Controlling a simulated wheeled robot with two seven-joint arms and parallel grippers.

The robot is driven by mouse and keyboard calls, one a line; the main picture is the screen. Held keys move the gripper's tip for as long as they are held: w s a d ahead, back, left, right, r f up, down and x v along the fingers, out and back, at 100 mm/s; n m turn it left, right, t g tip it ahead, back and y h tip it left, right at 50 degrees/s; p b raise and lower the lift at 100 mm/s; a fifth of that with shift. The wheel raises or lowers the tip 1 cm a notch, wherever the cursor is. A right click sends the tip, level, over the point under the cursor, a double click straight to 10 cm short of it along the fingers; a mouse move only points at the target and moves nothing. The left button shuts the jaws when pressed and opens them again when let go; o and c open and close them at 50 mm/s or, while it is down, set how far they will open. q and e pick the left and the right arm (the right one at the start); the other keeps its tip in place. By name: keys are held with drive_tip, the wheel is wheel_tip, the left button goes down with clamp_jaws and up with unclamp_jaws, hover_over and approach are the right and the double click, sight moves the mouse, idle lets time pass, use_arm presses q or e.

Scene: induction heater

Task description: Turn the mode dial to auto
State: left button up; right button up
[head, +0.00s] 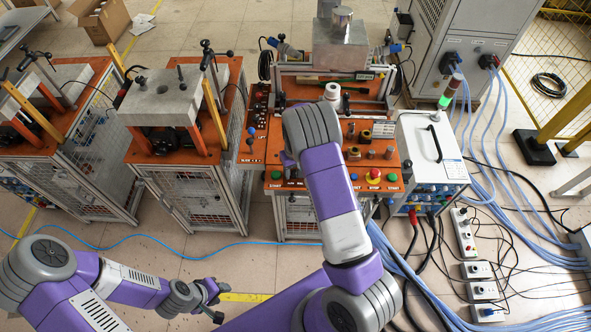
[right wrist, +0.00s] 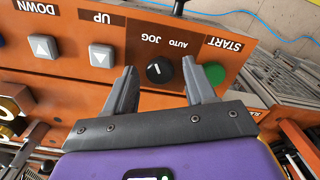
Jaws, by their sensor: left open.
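The mode dial (right wrist: 160,70) is a round black knob with a white mark, on the front panel of the orange heater bench. The labels AUTO and JOG appear upside down beside it in the right wrist view. My right gripper (right wrist: 159,67) has its fingers apart, one on each side of the dial in the picture, with gaps to it. I cannot tell how deep the fingertips reach. In the head view my right arm covers the dial area and its gripper is hidden. My left gripper (head: 213,290) is open and empty at lower left, away from the bench.
A green START button (right wrist: 214,75) sits close beside the right finger. Grey UP (right wrist: 101,56) and DOWN (right wrist: 43,47) buttons lie to the left. A red emergency button (head: 374,174) is on the bench. A white power unit (head: 435,150) and many cables are at right.

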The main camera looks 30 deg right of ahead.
drive_tip(key=c, duration=0.9)
drive_tip(key=shift+m, duration=0.4)
drive_tip(key=m, duration=0.2)
drive_tip(key=shift+m+b, duration=0.3)
drive_tip(key=m, duration=0.2)
drive_tip(key=shift+m, duration=0.4)
drive_tip(key=m, duration=0.5)
drive_tip(key=shift+m, duration=0.3)
drive_tip(key=o, duration=1)
